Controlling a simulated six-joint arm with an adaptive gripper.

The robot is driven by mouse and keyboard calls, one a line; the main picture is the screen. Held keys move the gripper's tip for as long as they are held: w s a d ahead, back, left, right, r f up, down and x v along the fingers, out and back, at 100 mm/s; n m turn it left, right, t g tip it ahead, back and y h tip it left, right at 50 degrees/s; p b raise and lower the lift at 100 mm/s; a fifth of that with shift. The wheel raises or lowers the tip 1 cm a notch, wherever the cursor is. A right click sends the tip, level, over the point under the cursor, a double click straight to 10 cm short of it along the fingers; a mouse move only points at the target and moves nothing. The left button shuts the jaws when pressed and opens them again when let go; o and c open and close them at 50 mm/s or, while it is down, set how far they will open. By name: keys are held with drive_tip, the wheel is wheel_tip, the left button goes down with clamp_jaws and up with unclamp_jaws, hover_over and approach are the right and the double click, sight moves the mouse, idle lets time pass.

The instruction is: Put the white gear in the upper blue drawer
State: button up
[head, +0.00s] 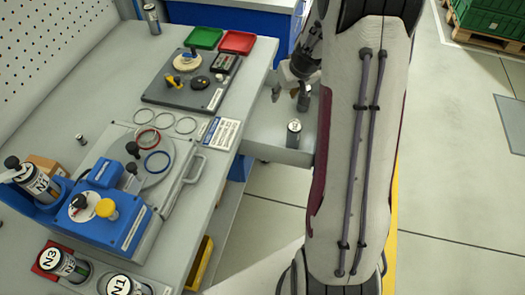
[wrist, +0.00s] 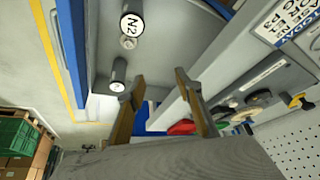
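A pale cream-white round part, which looks like the white gear (head: 187,62), sits on a dark grey plate on the bench in the head view. A similar pale disc (wrist: 258,98) shows at the right in the wrist view. My gripper (head: 289,98) is to the right of the bench, over a grey surface and apart from the gear. In the wrist view its two fingers (wrist: 158,77) are spread with nothing between them. Blue cabinet fronts (head: 252,18) show at the back; I cannot tell which is the upper drawer. My arm hides part of that area.
Green (head: 205,38) and red (head: 238,42) trays lie at the bench's back. A blue fixture (head: 95,205) stands on the bench.

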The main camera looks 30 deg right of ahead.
drive_tip(key=s+a+r+n+y, duration=0.1)
drive_tip(key=s+a+r, duration=0.4)
drive_tip(key=a+r, duration=0.3)
drive_tip(key=s+a+r+n, duration=0.1)
drive_tip(key=s+a+r, duration=0.3)
drive_tip(key=a+r, duration=0.45)
drive_tip(key=s+a+r, duration=0.2)
drive_tip(key=s+a, duration=0.2)
drive_tip(key=s, duration=0.5)
drive_tip(key=s+a+r, duration=0.2)
drive_tip(key=s+a, duration=0.1)
drive_tip(key=s, duration=0.7)
drive_tip(key=shift+s+a+t+h, duration=0.25)
drive_tip(key=shift+a+t+h, duration=0.05)
drive_tip(key=shift+a, duration=0.05)
